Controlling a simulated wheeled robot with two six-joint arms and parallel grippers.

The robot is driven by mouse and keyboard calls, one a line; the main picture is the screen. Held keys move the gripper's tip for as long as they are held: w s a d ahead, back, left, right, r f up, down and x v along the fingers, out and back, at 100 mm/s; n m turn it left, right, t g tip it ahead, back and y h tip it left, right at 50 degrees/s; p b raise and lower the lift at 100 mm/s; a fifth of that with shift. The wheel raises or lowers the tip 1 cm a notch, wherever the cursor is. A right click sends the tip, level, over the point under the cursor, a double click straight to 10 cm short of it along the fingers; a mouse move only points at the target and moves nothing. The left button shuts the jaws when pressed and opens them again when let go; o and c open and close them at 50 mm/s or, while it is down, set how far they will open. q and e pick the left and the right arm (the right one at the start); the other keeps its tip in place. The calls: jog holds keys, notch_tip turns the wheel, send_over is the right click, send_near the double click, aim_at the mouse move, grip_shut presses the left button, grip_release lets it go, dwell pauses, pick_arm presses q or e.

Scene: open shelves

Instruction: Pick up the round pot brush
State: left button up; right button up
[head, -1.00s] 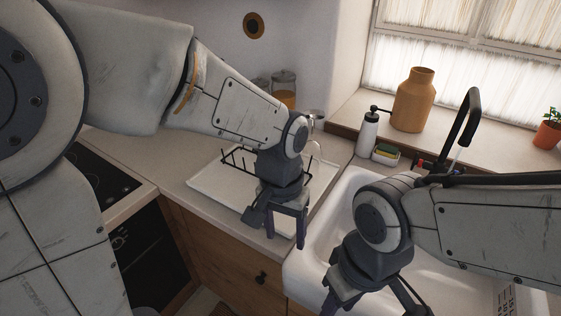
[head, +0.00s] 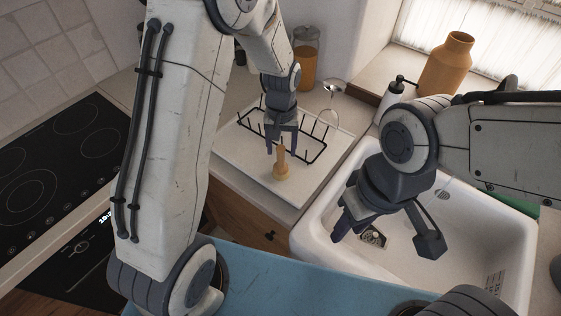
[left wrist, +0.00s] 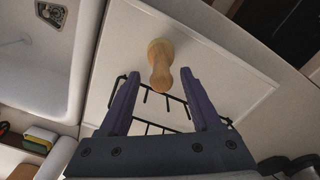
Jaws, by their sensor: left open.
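The round pot brush (head: 281,168) stands upright on the white drainboard, with a wooden handle and a round, yellowish base. In the left wrist view the brush (left wrist: 160,66) shows its pale wooden handle, its handle end between the two fingertips in the picture. My left gripper (head: 281,146) is open above the brush, its fingers on either side of the handle. It also shows in the left wrist view (left wrist: 156,84), and I see no finger touching the handle. My right gripper (head: 388,238) is open and empty over the sink.
A black wire rack (head: 318,152) stands on the drainboard (head: 240,155), close behind the brush. The white sink (head: 475,255) lies to the right. A soap bottle (head: 390,100), an orange vase (head: 447,65) and a jar (head: 306,65) stand behind. A black hob (head: 50,170) is at left.

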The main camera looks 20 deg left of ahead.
aim_at(281, 161)
pick_arm(q)
jog(key=shift+a+f, duration=0.1)
jog(key=shift+f, duration=1.3)
grip_shut()
jog(key=shift+r, duration=0.1)
